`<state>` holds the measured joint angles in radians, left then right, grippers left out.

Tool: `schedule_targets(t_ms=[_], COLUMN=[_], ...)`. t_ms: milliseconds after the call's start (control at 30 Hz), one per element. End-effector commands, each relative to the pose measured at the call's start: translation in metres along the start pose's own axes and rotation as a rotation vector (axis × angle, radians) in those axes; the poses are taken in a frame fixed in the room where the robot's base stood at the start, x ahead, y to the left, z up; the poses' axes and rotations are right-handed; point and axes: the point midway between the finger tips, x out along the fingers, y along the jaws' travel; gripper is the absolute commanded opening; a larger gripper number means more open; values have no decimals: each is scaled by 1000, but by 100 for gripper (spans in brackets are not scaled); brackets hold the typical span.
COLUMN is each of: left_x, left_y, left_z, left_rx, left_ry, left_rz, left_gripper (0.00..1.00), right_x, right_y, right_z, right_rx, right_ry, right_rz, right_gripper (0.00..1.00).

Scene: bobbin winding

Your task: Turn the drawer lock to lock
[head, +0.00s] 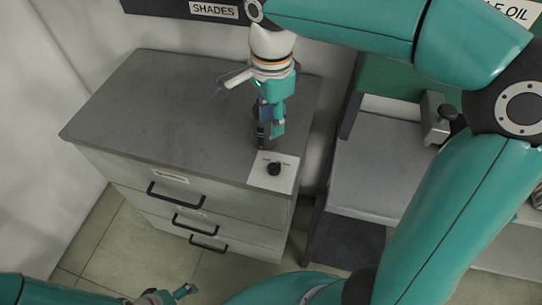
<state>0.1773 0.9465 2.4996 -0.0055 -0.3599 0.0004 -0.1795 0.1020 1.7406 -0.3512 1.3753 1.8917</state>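The drawer lock (274,169) is a small black knob on a white plate (264,182) at the front right corner of the grey cabinet top (170,95). Small marks on the plate are too small to read. My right gripper (265,146) points down just behind the lock, close to it in the picture. Whether it touches the cabinet top or how far its fingers are apart is unclear. My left gripper (188,292) is at the bottom edge, low in front of the cabinet, with one finger showing and nothing seen in it.
The cabinet has three drawers with black handles (177,196), all looking closed. To the right stands a grey bench (375,160) with a metal block and black knob (437,118). A wall stands at the left. Signs, one reading SHADES (214,10), hang behind.

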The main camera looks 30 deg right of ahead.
Motion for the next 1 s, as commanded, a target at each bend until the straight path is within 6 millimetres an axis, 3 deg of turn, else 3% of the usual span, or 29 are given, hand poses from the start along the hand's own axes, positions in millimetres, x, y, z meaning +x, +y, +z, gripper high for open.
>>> schedule_targets(t_ms=[600,800,1000], left_x=[0,0,0], left_y=[0,0,0], left_z=[0,0,0], left_rx=[1,1,1], left_ry=[1,1,1], left_rz=[0,0,0], left_gripper=[89,89,89], right_x=[124,147,153], right_y=[6,5,5], right_z=[-7,-8,-8], right_rx=[19,19,19], right_ry=[0,0,-1], right_rz=[7,4,1], right_gripper=[35,35,35])
